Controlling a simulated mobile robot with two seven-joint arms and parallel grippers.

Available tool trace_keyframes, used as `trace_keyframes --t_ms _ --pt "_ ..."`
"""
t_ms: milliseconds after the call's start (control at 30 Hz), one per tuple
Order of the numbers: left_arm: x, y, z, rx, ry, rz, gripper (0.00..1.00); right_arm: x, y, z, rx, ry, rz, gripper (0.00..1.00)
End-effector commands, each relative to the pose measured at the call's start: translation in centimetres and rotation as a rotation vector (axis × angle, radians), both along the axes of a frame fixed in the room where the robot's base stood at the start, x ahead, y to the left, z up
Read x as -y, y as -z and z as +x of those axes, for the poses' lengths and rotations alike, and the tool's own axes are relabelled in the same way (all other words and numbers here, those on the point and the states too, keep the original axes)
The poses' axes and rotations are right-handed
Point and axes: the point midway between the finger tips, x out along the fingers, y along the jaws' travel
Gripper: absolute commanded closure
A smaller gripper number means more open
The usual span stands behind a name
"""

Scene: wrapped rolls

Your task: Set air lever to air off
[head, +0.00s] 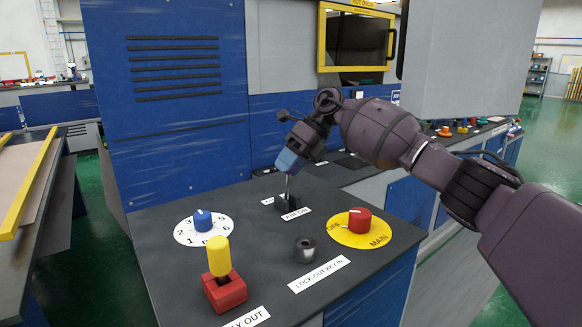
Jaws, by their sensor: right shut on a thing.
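The air lever has a blue handle (287,161), a thin metal stem and a dark base, and stands on the dark panel top (235,265). It looks close to upright. A white label (296,213) reading "AIR ON" lies in front of its base. A second white label (267,201) lies to the left of the base, its text too small to read. My right gripper (297,149) reaches in from the right and is shut on the blue handle, hiding part of it. My left gripper is out of view.
On the same panel stand a blue numbered dial (203,220), a red "MAIN" knob (359,220) on a yellow disc, a lock-out key socket (305,249) and a yellow-handled key in a red block (224,292). A blue vented cabinet (172,110) rises behind.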

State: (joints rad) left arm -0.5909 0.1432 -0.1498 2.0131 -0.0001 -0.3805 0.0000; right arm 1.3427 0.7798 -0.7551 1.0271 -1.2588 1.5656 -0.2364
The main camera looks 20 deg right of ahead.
Motion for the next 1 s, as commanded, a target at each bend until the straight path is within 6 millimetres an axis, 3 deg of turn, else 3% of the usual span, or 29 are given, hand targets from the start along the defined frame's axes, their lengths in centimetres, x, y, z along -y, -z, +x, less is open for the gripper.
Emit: trace_keyframes --t_ms 700,733,867,1000 --pt "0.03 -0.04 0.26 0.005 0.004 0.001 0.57 -0.57 0.25 0.18 0.005 -0.006 0.009 1.0" --pt "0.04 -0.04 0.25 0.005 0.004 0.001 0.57 -0.56 0.25 0.17 0.005 -0.006 0.009 0.57" --pt "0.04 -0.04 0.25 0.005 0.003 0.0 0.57 -0.51 0.26 0.17 0.005 -0.005 0.007 0.37" --pt "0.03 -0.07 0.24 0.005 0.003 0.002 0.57 -0.35 0.12 0.2 0.007 -0.002 0.006 0.36"
